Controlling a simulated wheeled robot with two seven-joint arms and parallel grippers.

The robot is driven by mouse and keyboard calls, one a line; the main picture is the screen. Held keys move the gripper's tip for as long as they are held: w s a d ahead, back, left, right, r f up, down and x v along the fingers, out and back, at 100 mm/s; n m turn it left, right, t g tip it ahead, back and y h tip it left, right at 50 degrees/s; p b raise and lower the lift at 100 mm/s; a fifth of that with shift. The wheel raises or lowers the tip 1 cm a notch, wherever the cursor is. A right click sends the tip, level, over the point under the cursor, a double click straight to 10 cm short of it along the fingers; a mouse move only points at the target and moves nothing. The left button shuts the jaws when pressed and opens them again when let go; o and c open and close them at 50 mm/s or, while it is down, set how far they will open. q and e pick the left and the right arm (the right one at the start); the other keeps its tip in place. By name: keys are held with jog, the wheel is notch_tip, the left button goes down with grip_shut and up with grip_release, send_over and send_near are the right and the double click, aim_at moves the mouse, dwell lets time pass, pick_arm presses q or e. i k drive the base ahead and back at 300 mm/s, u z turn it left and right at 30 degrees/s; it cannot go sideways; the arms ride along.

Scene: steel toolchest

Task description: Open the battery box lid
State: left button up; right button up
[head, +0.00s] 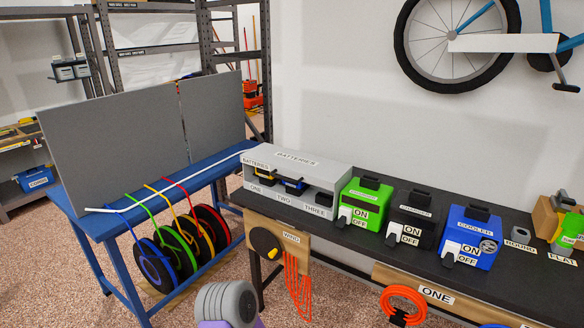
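The grey battery box (330,170) stands at the back left end of the dark workbench. Its top panel carries a BATTERIES label (297,158) and lies over the box. The front below it is open, with places labelled ONE, TWO and THREE. A black and yellow battery (263,170) sits at ONE and a black and blue battery (294,184) at TWO. I cannot make out a separate lid edge or handle. Neither of my grippers shows in this view.
Green (361,201), black (411,220) and blue (470,239) switch boxes stand right of the battery box. A blue bench (95,222) with cable reels is at left. Orange cable (297,285) hangs below the bench edge. A grey ribbed object (228,303) is at the bottom.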

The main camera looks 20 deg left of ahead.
aim_at(320, 173)
jog(key=u, duration=0.85)
jog(key=i, duration=1)
jog(key=u, duration=1.1)
